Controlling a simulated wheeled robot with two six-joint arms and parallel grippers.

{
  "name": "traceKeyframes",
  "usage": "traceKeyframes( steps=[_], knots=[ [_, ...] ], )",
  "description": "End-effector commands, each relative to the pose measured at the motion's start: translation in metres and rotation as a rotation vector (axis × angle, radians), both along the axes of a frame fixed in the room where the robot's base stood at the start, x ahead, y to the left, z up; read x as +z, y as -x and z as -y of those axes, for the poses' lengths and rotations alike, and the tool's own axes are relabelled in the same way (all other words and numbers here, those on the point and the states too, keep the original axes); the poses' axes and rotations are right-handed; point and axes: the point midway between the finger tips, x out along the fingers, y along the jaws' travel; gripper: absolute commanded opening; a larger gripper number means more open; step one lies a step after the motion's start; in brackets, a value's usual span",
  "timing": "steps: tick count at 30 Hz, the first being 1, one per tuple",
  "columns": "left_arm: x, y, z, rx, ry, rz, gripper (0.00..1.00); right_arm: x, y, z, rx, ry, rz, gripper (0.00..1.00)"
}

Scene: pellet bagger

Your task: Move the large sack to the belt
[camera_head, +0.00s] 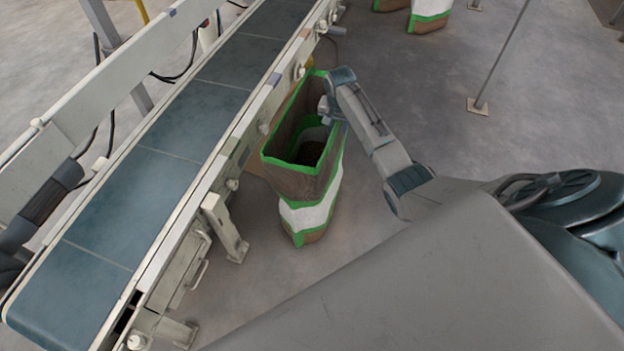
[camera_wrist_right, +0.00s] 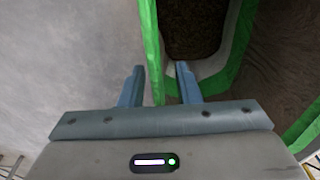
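The large sack (camera_head: 322,211) is brown with white and green bands. It stands upright on the floor at the belt's right side, its top open with brown contents inside. The belt (camera_head: 176,138) is a dark blue-grey conveyor surface in a pale frame, running diagonally at the left. My right gripper (camera_head: 327,108) is at the sack's right rim. In the right wrist view, the fingers of my right gripper (camera_wrist_right: 161,84) are apart, with the sack's green-edged wall (camera_wrist_right: 152,50) between them. My left gripper is not in view.
More sacks (camera_head: 430,15) stand at the top of the head view. A thin post on a base plate (camera_head: 478,106) stands at the right. The conveyor's side rail (camera_head: 215,170) lies between sack and belt surface. The visible belt is empty.

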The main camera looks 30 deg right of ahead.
Motion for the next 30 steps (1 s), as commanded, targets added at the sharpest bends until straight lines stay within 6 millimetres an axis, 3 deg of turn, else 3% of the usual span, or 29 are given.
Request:
traceKeyframes(
  steps=[4, 9, 30],
  knots=[
    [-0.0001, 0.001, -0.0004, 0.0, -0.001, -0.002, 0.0, 0.0005, -0.0001, 0.0, 0.0, 0.0, 0.0, 0.3],
    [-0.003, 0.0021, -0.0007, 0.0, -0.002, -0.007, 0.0, 0.0006, -0.0001, 0.0, 0.0, 0.0, 0.0, 0.0],
    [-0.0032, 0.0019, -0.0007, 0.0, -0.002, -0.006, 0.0, 0.0005, 0.0002, 0.0001, 0.0, 0.001, -0.001, 0.0]
  ],
)
